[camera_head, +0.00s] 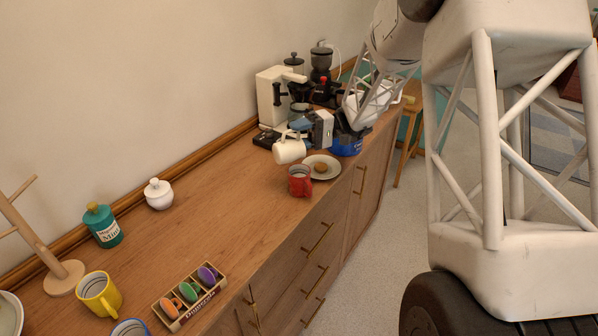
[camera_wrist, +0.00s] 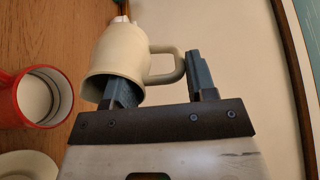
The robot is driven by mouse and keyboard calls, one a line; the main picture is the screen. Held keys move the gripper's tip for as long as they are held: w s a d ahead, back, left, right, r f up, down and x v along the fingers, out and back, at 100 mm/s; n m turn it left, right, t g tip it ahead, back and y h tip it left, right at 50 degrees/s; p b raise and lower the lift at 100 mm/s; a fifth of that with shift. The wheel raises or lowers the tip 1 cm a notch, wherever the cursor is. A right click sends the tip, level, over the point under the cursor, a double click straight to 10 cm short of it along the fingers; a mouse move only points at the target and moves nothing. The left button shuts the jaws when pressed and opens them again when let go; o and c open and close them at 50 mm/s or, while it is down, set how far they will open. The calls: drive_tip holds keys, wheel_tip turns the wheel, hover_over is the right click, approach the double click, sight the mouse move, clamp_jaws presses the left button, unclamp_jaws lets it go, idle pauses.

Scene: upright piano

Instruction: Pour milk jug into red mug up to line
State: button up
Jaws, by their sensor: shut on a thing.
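The white milk jug (camera_head: 290,149) is held above the wooden counter and looks tilted. My gripper (camera_head: 308,130) is shut on it from behind. In the wrist view the jug (camera_wrist: 122,50) has its handle between the two fingers of my gripper (camera_wrist: 162,78), and one finger overlaps the jug's rim. The red mug (camera_head: 300,182) stands upright on the counter near its front edge, just right of and nearer than the jug. In the wrist view the red mug (camera_wrist: 8,103) shows a pale inside; I cannot tell the milk level or see a line. No stream of milk is visible.
A plate (camera_head: 333,173) with a small brown item lies beside the red mug. A coffee machine (camera_head: 275,98) and a blue container (camera_head: 346,147) stand farther back. A white sugar pot (camera_head: 158,194), green jar (camera_head: 103,226) and yellow mug (camera_head: 99,294) are nearer. Mid-counter is clear.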

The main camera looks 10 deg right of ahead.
drive_tip(key=shift+w+d+y, duration=0.1)
drive_tip(key=shift+d+y, duration=0.45)
drive_tip(key=shift+y, duration=0.15)
idle(1.5)
idle(0.9)
drive_tip(key=shift+a+h, duration=0.6)
drive_tip(key=shift+h, duration=0.2)
drive_tip(key=shift+s+a+t+h, duration=0.3)
drive_tip(key=shift+a+h, duration=0.3)
drive_tip(key=shift+h, duration=0.4)
drive_tip(key=shift+f, duration=0.15)
drive_tip(key=shift+a+h, duration=0.15)
drive_tip(key=shift+h, duration=0.25)
